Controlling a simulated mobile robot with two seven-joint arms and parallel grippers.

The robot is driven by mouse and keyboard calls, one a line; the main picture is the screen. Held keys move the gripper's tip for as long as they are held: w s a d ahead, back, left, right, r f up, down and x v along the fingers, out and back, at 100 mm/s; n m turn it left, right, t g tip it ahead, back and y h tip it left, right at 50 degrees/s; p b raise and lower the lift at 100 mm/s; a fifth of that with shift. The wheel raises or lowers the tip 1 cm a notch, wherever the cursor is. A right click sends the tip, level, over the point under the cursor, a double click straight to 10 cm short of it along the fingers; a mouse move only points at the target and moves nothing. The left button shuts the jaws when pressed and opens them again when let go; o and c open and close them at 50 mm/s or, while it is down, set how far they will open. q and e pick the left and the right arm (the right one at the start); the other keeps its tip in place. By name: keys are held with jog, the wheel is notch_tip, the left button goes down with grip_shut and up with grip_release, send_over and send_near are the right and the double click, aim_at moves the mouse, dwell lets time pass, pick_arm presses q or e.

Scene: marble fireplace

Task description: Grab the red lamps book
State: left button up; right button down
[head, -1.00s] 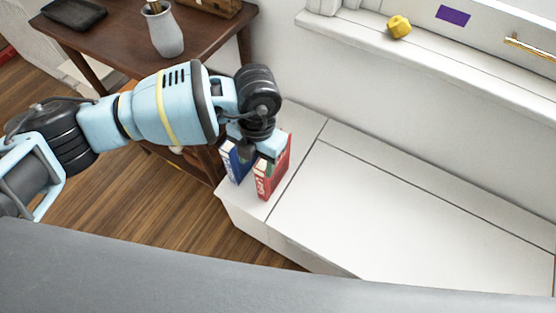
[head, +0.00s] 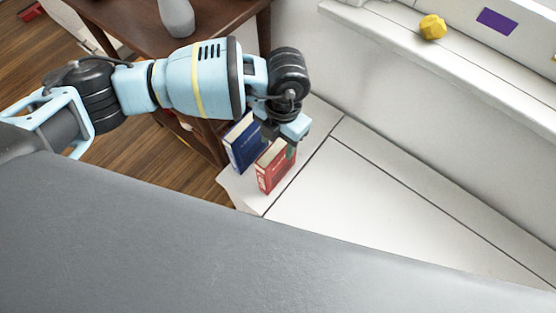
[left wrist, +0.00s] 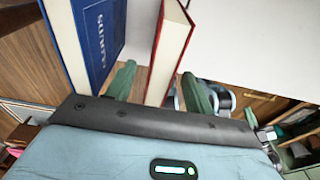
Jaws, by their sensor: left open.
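The red book (head: 272,174) stands upright on the white ledge, with pale pages on top. It also shows in the left wrist view (left wrist: 177,40), its lettering unreadable there. My left gripper (head: 281,146) is right above it, pointing down. In the left wrist view the green fingers of my left gripper (left wrist: 158,76) are open, one on each side of the red book, with gaps visible. A blue book (head: 244,145) stands upright to the left of the red one. It shows in the left wrist view (left wrist: 98,35) outside the left finger. My right gripper is not in view.
The white ledge (head: 360,205) is clear to the right of the books. A brown wooden table (head: 120,22) with a grey vase (head: 177,17) stands to the left. A yellow object (head: 432,27) sits on the upper white shelf. A grey surface fills the foreground.

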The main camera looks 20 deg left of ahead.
aim_at(278, 163)
pick_arm(q)
jog(key=shift+s+f+b, duration=0.15)
jog(key=shift+f, duration=1.2)
jog(key=shift+s+f+b, duration=0.15)
jog(key=shift+f, duration=1.2)
grip_shut()
